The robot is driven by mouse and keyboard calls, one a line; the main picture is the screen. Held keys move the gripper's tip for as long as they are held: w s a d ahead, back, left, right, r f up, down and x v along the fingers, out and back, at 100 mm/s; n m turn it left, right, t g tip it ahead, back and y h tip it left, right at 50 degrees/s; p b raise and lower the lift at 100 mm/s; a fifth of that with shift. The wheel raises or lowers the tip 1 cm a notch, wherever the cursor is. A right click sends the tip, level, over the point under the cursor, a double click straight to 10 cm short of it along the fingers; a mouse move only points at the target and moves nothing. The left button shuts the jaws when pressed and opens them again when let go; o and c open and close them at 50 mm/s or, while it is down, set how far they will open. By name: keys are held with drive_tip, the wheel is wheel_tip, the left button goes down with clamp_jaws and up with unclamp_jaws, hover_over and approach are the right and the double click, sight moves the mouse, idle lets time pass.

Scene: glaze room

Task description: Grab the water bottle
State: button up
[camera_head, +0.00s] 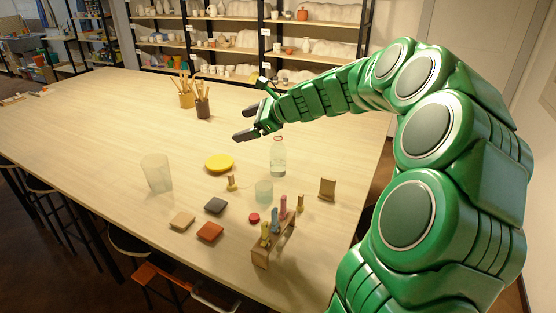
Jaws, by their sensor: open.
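A clear water bottle (278,158) stands upright on the wooden table, right of the yellow plate. Its top shows a reddish ring. My gripper (240,123) is open and empty, at the end of my green arm. It appears in the picture above and left of the bottle, apart from it, with its fingers pointing left. The exact height of my gripper above the table is hard to tell.
Near the bottle are a yellow plate (219,163), a small glass (264,191), a tall clear glass (157,173) and a wooden rack (271,243) with coloured items. Tool pots (203,107) stand farther back. The table's left part (80,125) is mostly free.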

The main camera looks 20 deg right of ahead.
sight(281, 137)
drive_tip(key=w+d+f+m+t, duration=0.1)
drive_tip(key=w+d+m, duration=0.1)
drive_tip(key=d, duration=0.2)
drive_tip(key=w+d+f+m+t+h, duration=0.1)
drive_tip(key=w+d+f+m, duration=0.1)
drive_tip(key=w+d+m, duration=0.1)
drive_tip(key=w+d+f+m+t+h, duration=0.1)
drive_tip(key=w+d+m, duration=0.1)
drive_tip(key=d, duration=0.3)
drive_tip(key=shift+w+d+f+m, duration=0.2)
drive_tip(key=shift+w+m, duration=0.1)
drive_tip(key=shift+w, duration=0.3)
drive_tip(key=shift+w+d+f+m, duration=0.2)
drive_tip(key=shift+d+f+m, duration=0.1)
drive_tip(key=shift+d+f, duration=0.15)
wheel_tip(281, 137, down, 6)
drive_tip(key=shift+a+r, duration=0.1)
drive_tip(key=shift+r, duration=0.05)
drive_tip(key=shift+f, duration=2.55)
drive_tip(key=f, duration=0.3)
drive_tip(key=shift+w+a, duration=0.15)
drive_tip(key=shift+a, duration=0.05)
drive_tip(key=shift+x, duration=0.9)
drive_tip(key=shift+w+a, duration=0.1)
drive_tip(key=shift+w, duration=0.15)
